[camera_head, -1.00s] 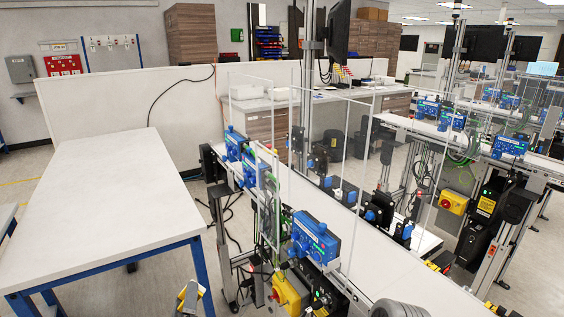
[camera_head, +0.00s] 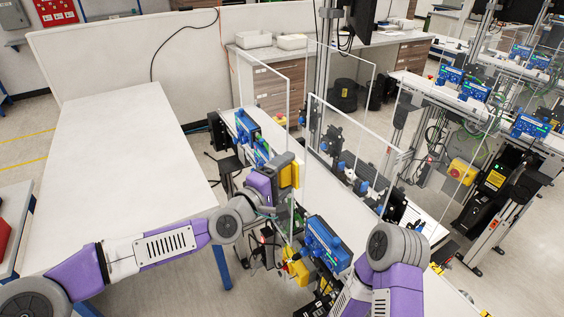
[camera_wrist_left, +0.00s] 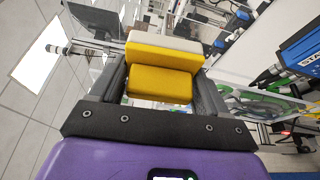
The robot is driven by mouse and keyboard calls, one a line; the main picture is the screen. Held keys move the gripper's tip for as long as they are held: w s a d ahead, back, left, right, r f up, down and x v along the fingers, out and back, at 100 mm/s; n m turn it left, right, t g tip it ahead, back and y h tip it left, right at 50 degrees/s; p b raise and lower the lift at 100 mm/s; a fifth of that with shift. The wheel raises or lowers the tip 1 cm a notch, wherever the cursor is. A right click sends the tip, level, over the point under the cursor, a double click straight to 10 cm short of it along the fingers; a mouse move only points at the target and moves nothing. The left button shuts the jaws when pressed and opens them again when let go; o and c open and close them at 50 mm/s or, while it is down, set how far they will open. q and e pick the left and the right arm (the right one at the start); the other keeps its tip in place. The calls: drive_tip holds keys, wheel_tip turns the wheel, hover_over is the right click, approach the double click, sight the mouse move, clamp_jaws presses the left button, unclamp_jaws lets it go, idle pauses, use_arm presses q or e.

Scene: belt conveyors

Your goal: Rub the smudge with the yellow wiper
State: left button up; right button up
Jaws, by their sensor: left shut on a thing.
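The yellow wiper (camera_head: 287,176) is at the end of my left arm, beside the clear upright panels (camera_head: 271,85) of the near conveyor. In the left wrist view the wiper (camera_wrist_left: 160,83) is a yellow block with a whitish pad on its far side. My left gripper (camera_wrist_left: 161,92) is shut on it, with one dark finger along each side. I cannot tell whether the pad touches a panel. I cannot make out the smudge in either view. My right arm shows at the bottom of the head view, but its gripper is out of frame.
The near conveyor (camera_head: 338,190) carries blue control boxes (camera_head: 327,243) and dark fixtures close to the panels. A white table (camera_head: 125,150) with blue legs stands at the left, bare on top. A second conveyor (camera_head: 452,98) runs at the right.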

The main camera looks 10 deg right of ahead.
use_arm(q)
drive_tip(key=d+p, duration=0.1)
drive_tip(key=w+d+p, duration=0.1)
drive_tip(key=d, duration=0.1)
drive_tip(key=shift+d+r, duration=0.15)
drive_tip(key=shift+w+d+p, duration=0.25)
drive_tip(key=shift+d+p, duration=0.1)
drive_tip(key=shift+d, duration=0.15)
drive_tip(key=shift+w+d+p, duration=0.2)
drive_tip(key=shift+d+p, duration=0.15)
drive_tip(key=shift+d, duration=0.15)
drive_tip(key=shift+w+d, duration=0.3)
drive_tip(key=shift+d, duration=0.55)
drive_tip(key=shift+s+f, duration=0.1)
drive_tip(key=shift+f, duration=0.1)
